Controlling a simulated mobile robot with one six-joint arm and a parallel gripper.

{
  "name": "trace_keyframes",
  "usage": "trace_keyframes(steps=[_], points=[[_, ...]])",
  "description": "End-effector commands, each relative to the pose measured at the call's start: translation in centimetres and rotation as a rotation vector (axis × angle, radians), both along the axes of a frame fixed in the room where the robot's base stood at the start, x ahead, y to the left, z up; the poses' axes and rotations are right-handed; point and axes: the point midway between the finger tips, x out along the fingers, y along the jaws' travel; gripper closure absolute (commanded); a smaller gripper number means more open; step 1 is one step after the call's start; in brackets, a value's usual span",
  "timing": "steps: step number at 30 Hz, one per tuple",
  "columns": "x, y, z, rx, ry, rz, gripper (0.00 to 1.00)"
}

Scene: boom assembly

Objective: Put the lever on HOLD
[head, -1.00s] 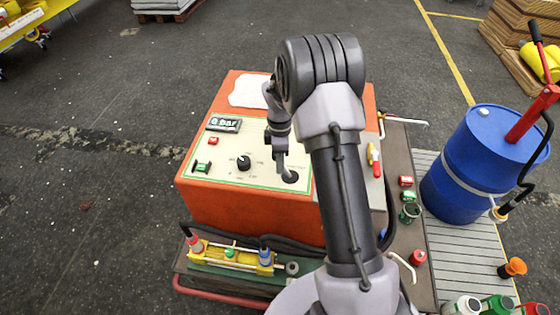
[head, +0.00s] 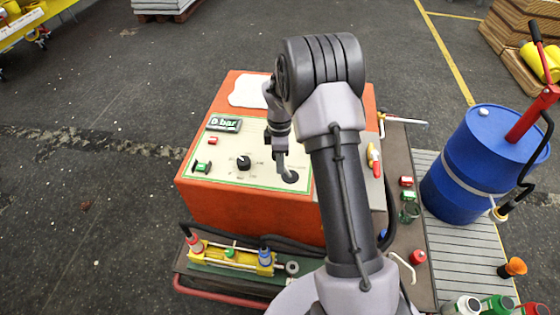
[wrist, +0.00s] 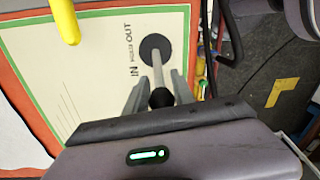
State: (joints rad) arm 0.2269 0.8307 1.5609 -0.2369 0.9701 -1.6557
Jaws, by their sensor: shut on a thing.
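The lever (wrist: 158,72) is a pale rod with a dark knob, rising from a round black base (wrist: 155,46) on the cream panel. The labels IN, HOLD and OUT run beside the base in the wrist view, with OUT farthest up the picture. The knob shows below the base there, toward the IN side; the exact tilt is hard to tell. My gripper (wrist: 160,92) is shut on the lever, one finger on each side of its knob end. In the head view, my gripper (head: 283,163) is just above the black base (head: 290,177).
The orange box (head: 250,214) carries the panel with a display (head: 223,124) reading 0 bar and a black dial (head: 243,163). A yellow rod (wrist: 66,20) crosses the wrist view's upper left. A blue drum (head: 480,165) stands at right. A yellow valve block (head: 232,257) lies in front.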

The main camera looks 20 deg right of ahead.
Motion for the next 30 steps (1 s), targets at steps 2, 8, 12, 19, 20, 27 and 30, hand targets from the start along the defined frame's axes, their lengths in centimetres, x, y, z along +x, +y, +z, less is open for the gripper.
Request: trace_keyframes(steps=[2,8,12,19,20,27,30], points=[[0.0,0.0,0.0,0.000,0.000,0.000,1.00],[-0.7,-0.9,0.4,0.102,-0.065,-0.007,1.00],[-1.4,-2.1,0.7,0.185,-0.125,-0.004,1.00],[-1.8,-2.7,0.7,0.181,-0.122,0.001,1.00],[-1.8,-2.7,0.7,0.181,-0.122,0.001,1.00],[-1.8,-2.7,0.7,0.180,-0.122,0.001,1.00],[-1.8,-2.7,0.7,0.180,-0.121,0.001,1.00]])
